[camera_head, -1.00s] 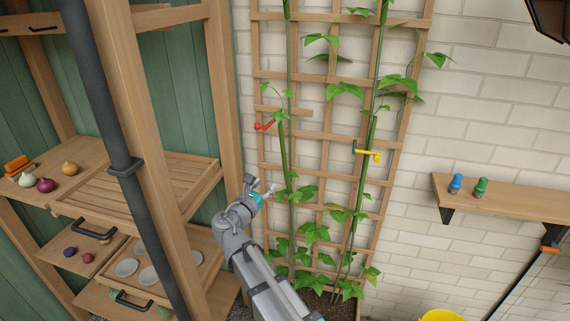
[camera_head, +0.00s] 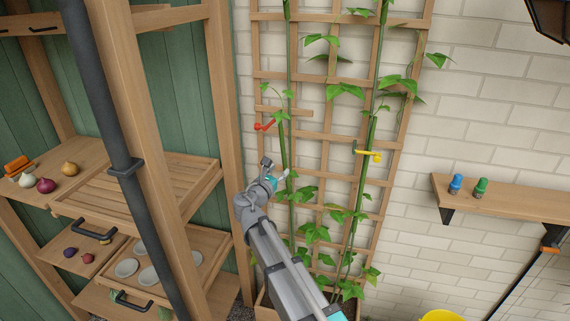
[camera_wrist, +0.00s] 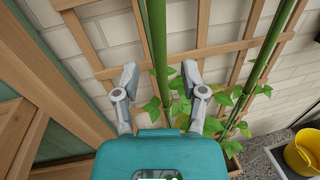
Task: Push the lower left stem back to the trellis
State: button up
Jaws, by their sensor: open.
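The wooden trellis (camera_head: 326,123) stands against the white brick wall and carries a left and a right climbing plant. The lower left stem (camera_head: 282,148) rises along its left side, near a red clip (camera_head: 264,126). In the wrist view, the green stem (camera_wrist: 158,45) passes between the spread fingertips of my gripper (camera_wrist: 160,76), with gaps to both sides. I cannot tell how far the stem is from the trellis bars. My arm hides part of the lower left plant.
A yellow clip (camera_head: 368,154) sits at the right stem (camera_head: 367,135). A wooden shelf unit (camera_head: 150,150) stands close on the left. A wall shelf (camera_head: 510,199) is at the right, above a yellow bucket (camera_head: 441,315). Leaves (camera_wrist: 180,106) hang just beyond my fingers.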

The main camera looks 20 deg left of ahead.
aim_at(285, 163)
jog(key=shift+w+d, duration=0.15)
jog(key=shift+w, duration=2.4)
grip_shut()
